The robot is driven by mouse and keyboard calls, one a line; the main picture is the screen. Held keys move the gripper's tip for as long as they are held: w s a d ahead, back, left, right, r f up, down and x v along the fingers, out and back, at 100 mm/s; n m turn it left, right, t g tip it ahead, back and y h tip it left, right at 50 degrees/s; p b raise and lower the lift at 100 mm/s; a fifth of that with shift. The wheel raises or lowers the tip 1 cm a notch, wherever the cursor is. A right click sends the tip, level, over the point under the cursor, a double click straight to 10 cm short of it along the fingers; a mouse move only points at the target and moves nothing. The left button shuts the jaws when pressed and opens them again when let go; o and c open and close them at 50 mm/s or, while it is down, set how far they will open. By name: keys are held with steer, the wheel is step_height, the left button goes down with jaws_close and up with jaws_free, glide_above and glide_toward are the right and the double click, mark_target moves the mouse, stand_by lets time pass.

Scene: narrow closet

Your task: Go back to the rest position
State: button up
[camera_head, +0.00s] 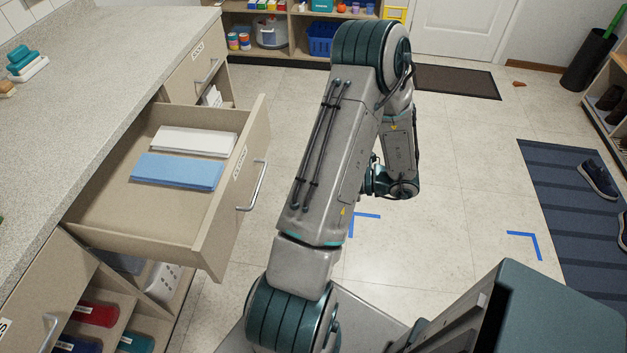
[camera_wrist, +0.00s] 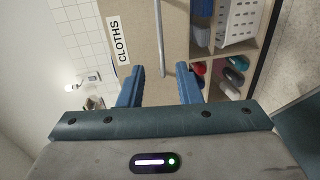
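My gripper (camera_wrist: 160,72) shows in the wrist view with its two blue fingers apart and nothing held between them. Beyond the fingertips is a beige drawer front (camera_wrist: 145,25) with a "CLOTHS" label (camera_wrist: 119,40) and a bar handle (camera_wrist: 162,38); the handle looks apart from the fingers. In the head view my arm reaches up and bends down over the floor, right of the open drawer (camera_head: 105,205). The fingers cannot be made out there. The open drawer holds a white folded cloth (camera_head: 194,141) and a blue folded cloth (camera_head: 177,172).
The counter (camera_head: 120,50) runs along the left, with the drawer jutting out below it. A shelf unit (camera_head: 290,35) stands at the back. A dark doormat (camera_head: 455,82) and a striped mat (camera_head: 565,200) with shoes lie at right. The tiled floor between is clear, with blue corner marks (camera_head: 525,240).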

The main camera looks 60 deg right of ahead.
stand_by(0.3)
steer(key=w+a+r+n+g+y+p, duration=0.15)
steer(key=w+a+r+n+g, duration=0.35)
steer(key=a+n, duration=0.5)
steer(key=w+a+r+n+g+y+p, duration=0.15)
steer(key=w+a+r+n+g, duration=0.25)
steer(key=a+r+n+g, duration=0.55)
steer(key=a+r+n+t+h, duration=0.1)
steer(key=a+r+n+h, duration=0.3)
steer(key=n, duration=1)
steer(key=s+a+r+n+t+h+p, duration=0.1)
steer(key=a+r+n+h, duration=0.3)
steer(key=n, duration=1.1)
steer(key=a+t+h, duration=0.1)
steer(key=a, duration=0.2)
steer(key=shift+s+a+h, duration=0.15)
steer(key=shift+a+h, duration=0.15)
steer(key=shift+a, duration=0.1)
